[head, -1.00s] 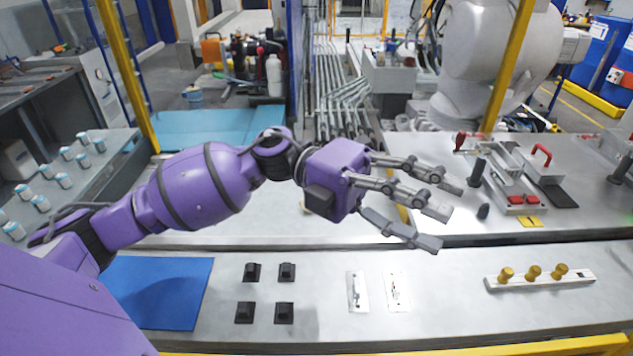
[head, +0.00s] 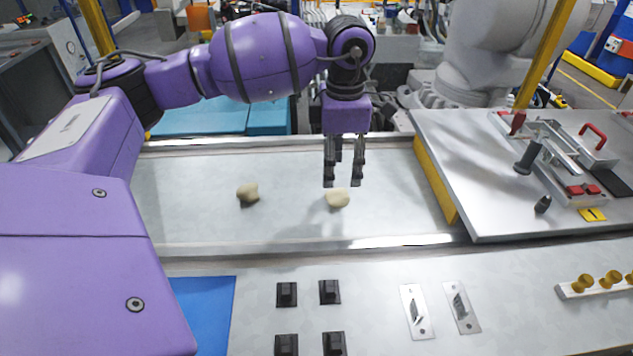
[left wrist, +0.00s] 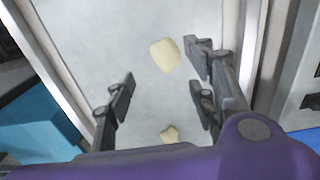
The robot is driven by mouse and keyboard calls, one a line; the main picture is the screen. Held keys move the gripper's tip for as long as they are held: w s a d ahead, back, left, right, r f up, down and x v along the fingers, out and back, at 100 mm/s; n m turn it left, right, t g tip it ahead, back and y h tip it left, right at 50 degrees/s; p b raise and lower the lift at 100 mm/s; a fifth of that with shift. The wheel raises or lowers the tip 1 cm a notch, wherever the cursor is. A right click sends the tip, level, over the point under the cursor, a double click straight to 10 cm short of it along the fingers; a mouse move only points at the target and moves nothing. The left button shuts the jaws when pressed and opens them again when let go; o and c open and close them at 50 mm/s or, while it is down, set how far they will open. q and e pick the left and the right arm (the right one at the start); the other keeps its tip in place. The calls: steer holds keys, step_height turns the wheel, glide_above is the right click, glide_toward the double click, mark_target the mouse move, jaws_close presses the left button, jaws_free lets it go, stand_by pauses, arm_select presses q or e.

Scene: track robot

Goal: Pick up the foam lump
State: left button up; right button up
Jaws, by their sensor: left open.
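Two pale beige foam lumps lie on the grey metal surface. One lump (head: 338,198) is just below my left gripper (head: 343,178) in the head view. The other lump (head: 247,193) lies to its left. My left gripper points down, with its fingers apart and nothing between them. In the left wrist view one lump (left wrist: 165,55) shows ahead of the open fingers (left wrist: 165,95), toward the right-hand pair. A second lump (left wrist: 170,134) shows lower, close to my purple palm. Which lump in the wrist view matches which in the head view is not certain. My right gripper does not show.
The lumps' grey surface (head: 200,225) has raised rims front and back. A bench with clamps (head: 560,160) stands at the right. Black blocks (head: 330,292), metal plates (head: 417,311) and a rail with yellow knobs (head: 590,284) sit in front.

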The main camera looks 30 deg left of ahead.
mark_target(337, 191)
arm_select(q)
steer(key=f, duration=0.4)
steer(key=f+p, duration=0.1)
steer(key=f, duration=0.2)
steer(key=shift+s+f, duration=0.1)
steer(key=shift+s, duration=0.15)
steer(key=c, duration=0.8)
